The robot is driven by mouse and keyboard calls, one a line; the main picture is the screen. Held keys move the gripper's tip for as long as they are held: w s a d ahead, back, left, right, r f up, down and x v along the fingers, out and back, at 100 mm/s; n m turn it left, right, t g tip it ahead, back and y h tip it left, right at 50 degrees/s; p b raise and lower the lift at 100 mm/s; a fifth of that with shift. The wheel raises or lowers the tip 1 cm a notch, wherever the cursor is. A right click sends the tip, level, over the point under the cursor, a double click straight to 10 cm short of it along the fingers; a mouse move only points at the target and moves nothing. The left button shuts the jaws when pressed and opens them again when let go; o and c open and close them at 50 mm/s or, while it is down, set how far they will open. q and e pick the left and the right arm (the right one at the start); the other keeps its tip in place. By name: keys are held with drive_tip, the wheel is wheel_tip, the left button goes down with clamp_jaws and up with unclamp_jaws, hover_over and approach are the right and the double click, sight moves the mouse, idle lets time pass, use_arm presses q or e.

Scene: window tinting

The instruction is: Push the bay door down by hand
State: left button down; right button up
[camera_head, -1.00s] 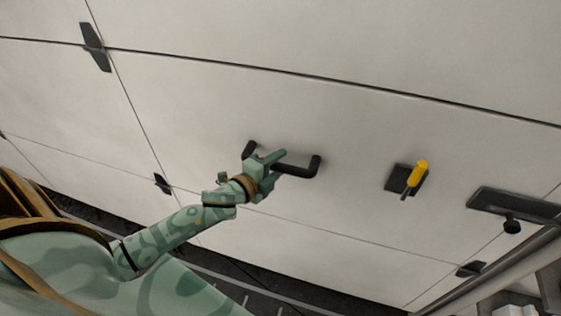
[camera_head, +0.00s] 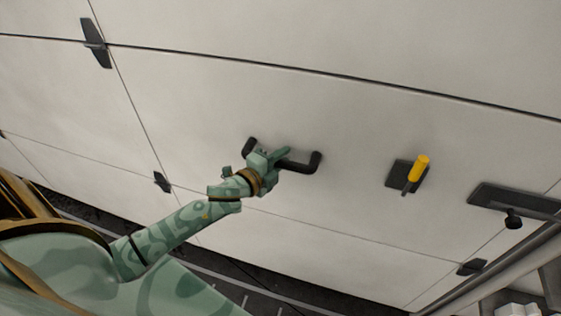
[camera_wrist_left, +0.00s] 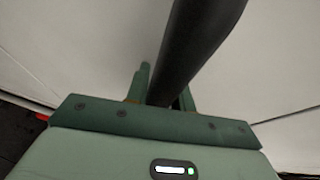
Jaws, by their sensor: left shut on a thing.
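The bay door (camera_head: 330,120) is a large pale panelled surface that fills most of the head view. A black bar handle (camera_head: 302,167) is fixed to it near the middle, with a bent end on each side. My left gripper (camera_head: 276,158) is shut on this handle, near the middle of its bar. In the left wrist view the black handle bar (camera_wrist_left: 198,45) runs up from between the green fingers. The fingers partly hide the bar. My right gripper is in neither view.
A yellow-handled latch (camera_head: 417,170) on a dark plate is right of the handle. A dark bracket (camera_head: 510,204) with a knob is farther right. Dark hinges (camera_head: 96,43) sit at the panel seams. Dark floor shows below the door's lower edge.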

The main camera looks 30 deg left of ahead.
use_arm(q)
wheel_tip(320, 180, down, 5)
drive_tip(key=b, duration=0.8)
approach(291, 182)
drive_tip(key=shift+g, duration=0.3)
drive_tip(key=x, duration=0.5)
drive_tip(key=shift+s, duration=0.1)
drive_tip(key=shift+d+r+p, duration=0.1)
drive_tip(key=shift+p, duration=0.3)
drive_tip(key=c, duration=1.3)
unclamp_jaws()
drive_tip(key=shift+o, duration=0.5)
drive_tip(key=shift+w+r, duration=0.1)
drive_tip(key=shift+w, duration=0.1)
drive_tip(key=shift+r, duration=0.1)
drive_tip(key=shift+s, duration=0.1)
drive_tip(key=v, duration=1.6)
drive_tip(key=shift+p, duration=0.3)
